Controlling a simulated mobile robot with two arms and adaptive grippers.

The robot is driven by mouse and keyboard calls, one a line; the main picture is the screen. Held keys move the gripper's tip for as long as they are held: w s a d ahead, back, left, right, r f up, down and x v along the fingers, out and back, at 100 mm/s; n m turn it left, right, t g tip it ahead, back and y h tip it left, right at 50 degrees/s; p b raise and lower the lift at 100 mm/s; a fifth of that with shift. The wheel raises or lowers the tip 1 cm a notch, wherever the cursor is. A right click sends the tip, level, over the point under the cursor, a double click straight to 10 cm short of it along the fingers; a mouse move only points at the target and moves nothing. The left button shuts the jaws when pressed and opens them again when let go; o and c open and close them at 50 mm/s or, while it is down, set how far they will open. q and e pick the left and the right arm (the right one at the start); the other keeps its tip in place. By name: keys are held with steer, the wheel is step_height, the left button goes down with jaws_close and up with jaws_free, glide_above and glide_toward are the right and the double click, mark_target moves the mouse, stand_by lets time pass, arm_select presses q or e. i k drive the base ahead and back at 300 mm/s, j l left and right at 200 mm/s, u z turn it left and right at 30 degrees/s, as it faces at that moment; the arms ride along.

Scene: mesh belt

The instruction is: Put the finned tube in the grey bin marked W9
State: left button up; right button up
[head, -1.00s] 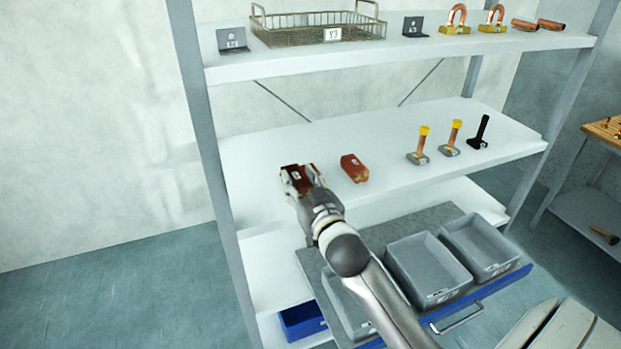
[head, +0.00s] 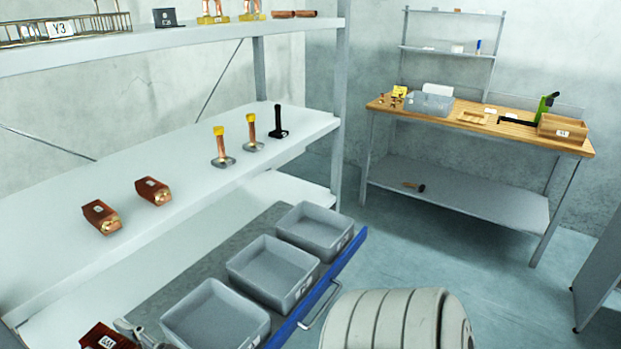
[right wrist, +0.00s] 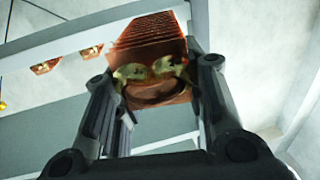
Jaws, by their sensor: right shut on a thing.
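My right gripper (head: 128,330) is at the bottom left of the head view, shut on a copper-brown finned tube (head: 97,338) with a white label. In the right wrist view the finned tube (right wrist: 150,38) sits between the fingers (right wrist: 155,85), its fins and a round end showing. Three grey bins stand in a row in a pulled-out drawer: a near bin (head: 240,339), a middle bin (head: 296,296) and a far bin (head: 336,249). All look empty. Their labels are too small to read, so I cannot tell which is W9. The held tube is left of the near bin.
Two similar copper-brown pieces (head: 100,217) (head: 153,191) lie on the white shelf (head: 60,245). Farther along stand two yellow-topped copper pieces (head: 220,146) and a black one (head: 278,124). The drawer has a blue front (head: 345,262). A wooden-topped bench (head: 500,127) stands behind open floor.

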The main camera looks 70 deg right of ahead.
mark_target(326, 243)
steer(key=k+l+z, duration=0.1)
steer(key=l, duration=0.5)
steer(key=k+l, duration=0.2)
steer(key=l, duration=0.4)
steer(key=k+l+z, duration=0.15)
steer(key=l, duration=0.45)
steer(key=k+l+z, duration=0.1)
steer(key=l, duration=0.55)
steer(key=k+l, duration=0.1)
steer(key=l, duration=0.5)
steer(key=z, duration=0.05)
